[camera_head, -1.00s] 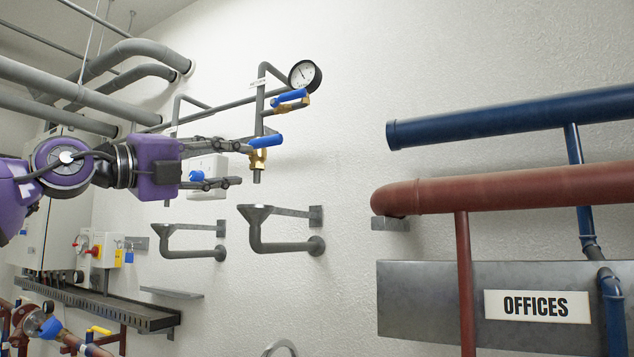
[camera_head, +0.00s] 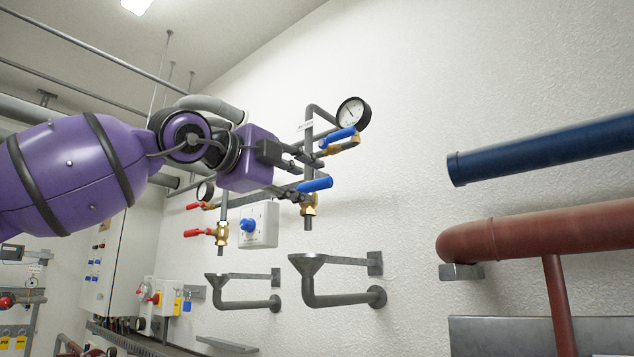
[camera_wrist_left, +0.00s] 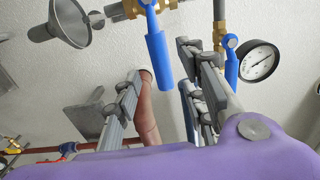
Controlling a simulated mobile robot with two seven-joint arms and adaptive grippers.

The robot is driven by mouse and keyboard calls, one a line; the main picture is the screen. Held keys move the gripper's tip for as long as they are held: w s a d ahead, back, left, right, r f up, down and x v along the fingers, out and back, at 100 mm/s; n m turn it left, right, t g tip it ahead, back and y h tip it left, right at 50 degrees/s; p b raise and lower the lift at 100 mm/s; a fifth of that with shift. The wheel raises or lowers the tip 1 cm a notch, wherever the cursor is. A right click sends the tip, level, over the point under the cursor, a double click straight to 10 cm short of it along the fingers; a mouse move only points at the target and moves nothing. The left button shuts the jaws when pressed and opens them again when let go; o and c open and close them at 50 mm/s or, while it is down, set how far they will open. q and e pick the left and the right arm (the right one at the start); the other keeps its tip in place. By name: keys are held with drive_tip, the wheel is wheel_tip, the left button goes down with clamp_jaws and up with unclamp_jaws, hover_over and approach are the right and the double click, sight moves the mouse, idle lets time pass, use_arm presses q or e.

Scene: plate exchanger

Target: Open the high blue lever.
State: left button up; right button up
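Two blue levers on brass valves show on the wall pipes. The higher blue lever (camera_head: 338,138) sits just below the round gauge, and the lower blue lever (camera_head: 316,184) is beneath it. My left gripper (camera_head: 311,176) is open, one finger passing near each lever in the head view. In the left wrist view, the lower lever (camera_wrist_left: 157,58) hangs between the spread fingers of my left gripper (camera_wrist_left: 160,68), while the higher lever (camera_wrist_left: 231,62) is outside them, beside the gauge. I cannot tell whether a finger touches either lever. My right gripper is not in view.
The gauge (camera_head: 353,113) is right of the higher lever. Two grey funnel drains (camera_head: 307,264) stick out from the wall below. Red-handled valves (camera_head: 199,232) and a white box with a blue knob (camera_head: 258,225) are left. Blue (camera_head: 545,148) and red (camera_head: 540,235) pipes are right.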

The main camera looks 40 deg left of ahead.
sight(314, 184)
use_arm(q)
drive_tip(key=shift+w+r, duration=0.1)
drive_tip(key=shift+w, duration=0.45)
drive_tip(key=shift+w+d+r+p, duration=0.1)
drive_tip(key=shift+w+p, duration=0.25)
drive_tip(key=shift+w, duration=0.3)
drive_tip(key=shift+w+d, duration=0.1)
drive_tip(key=shift+w, duration=1.15)
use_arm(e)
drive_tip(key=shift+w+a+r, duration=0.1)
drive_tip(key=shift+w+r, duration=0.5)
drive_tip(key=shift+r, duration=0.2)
use_arm(q)
clamp_jaws()
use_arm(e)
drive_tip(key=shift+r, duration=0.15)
